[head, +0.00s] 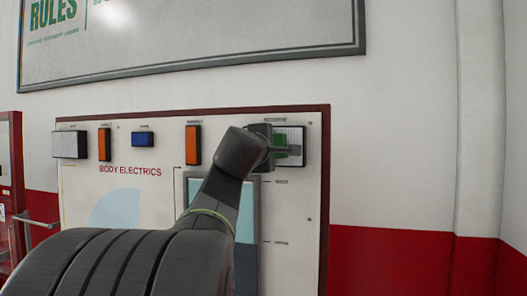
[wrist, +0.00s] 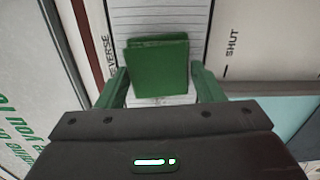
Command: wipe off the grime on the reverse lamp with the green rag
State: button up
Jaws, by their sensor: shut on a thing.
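The reverse lamp (head: 297,143) is a white ribbed rectangle at the upper right of the body electrics panel. In the wrist view the lamp (wrist: 160,20) lies behind the rag, beside lettering reading "REVERSE". My gripper (head: 277,147) is in front of the lamp, shut on the green rag (head: 281,146). In the wrist view the rag (wrist: 158,70) is a folded green square between my two fingers (wrist: 160,88). It covers part of the lamp face; I cannot tell if it touches. No grime is clear on the visible part of the lamp.
The panel (head: 130,190) also carries orange lamps (head: 193,145), a blue lamp (head: 143,139) and another white lamp (head: 70,144) to the left. A grey-blue screen (head: 247,215) sits below my gripper. A framed board (head: 200,35) hangs above. Bare wall is to the right.

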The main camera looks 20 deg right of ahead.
jog(key=w+a+b, duration=0.1)
jog(key=w+a, duration=0.3)
jog(key=a, duration=0.1)
jog(key=shift+a+b, duration=0.4)
jog(key=shift+s, duration=0.1)
dwell(0.3)
jog(key=shift+b+v, duration=0.9)
jog(key=shift+v, duration=2.05)
jog(key=shift+s+a, duration=0.1)
jog(key=v, duration=0.2)
jog(key=shift+s+a+b, duration=0.2)
jog(key=shift+s+b, duration=0.1)
jog(key=shift+b, duration=0.1)
jog(key=p+x, duration=0.1)
jog(key=x, duration=0.5)
jog(key=shift+d, duration=0.2)
